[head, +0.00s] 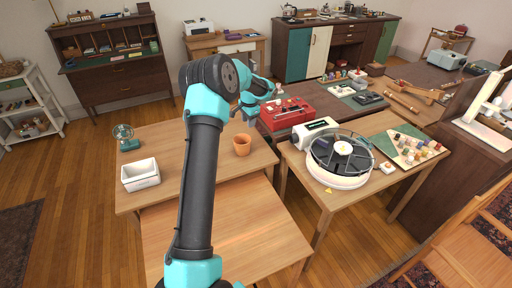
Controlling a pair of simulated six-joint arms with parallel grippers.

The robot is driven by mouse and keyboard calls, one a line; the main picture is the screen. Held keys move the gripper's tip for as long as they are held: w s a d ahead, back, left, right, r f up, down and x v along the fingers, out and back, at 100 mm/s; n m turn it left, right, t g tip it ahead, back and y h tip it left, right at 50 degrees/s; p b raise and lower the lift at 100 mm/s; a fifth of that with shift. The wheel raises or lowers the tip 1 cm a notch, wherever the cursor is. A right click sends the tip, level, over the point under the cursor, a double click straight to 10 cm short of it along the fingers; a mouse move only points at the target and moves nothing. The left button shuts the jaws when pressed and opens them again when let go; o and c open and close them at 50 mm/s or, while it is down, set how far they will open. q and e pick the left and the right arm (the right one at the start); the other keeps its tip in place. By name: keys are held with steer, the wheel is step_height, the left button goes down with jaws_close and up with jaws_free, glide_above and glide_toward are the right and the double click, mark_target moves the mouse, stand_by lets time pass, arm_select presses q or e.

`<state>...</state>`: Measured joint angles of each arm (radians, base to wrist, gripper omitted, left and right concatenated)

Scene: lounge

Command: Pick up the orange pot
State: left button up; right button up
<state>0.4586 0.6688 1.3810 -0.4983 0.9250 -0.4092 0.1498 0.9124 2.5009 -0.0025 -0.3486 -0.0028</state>
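The orange pot (242,146) stands upright on the light wooden table (160,140), near its right end. My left arm rises through the middle of the head view and bends over at the top. Its gripper (244,114) hangs above the pot, a little behind it in the picture, and apart from it. The fingers are small and dark, and I cannot tell how far apart they are. The pot is not held. My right gripper is not in view.
A white box (140,174) and a small teal fan (125,137) stand on the left of the table. A round black-and-white device (341,158) stands on the right table, near a red toolbox (286,113). The lower front tabletop (260,235) is clear.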

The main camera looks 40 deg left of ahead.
mark_target(246, 147)
arm_select(q)
steer(key=shift+s, duration=0.1)
steer(key=f, duration=0.4)
steer(key=a+f, duration=0.1)
steer(key=f, duration=0.7)
steer(key=shift+a+f, duration=0.1)
steer(key=shift+a, duration=0.05)
steer(key=shift+a+f, duration=0.15)
steer(key=shift+f, duration=1.15)
steer(key=shift+a+f, duration=0.15)
steer(key=shift+f, duration=1.15)
jaws_close()
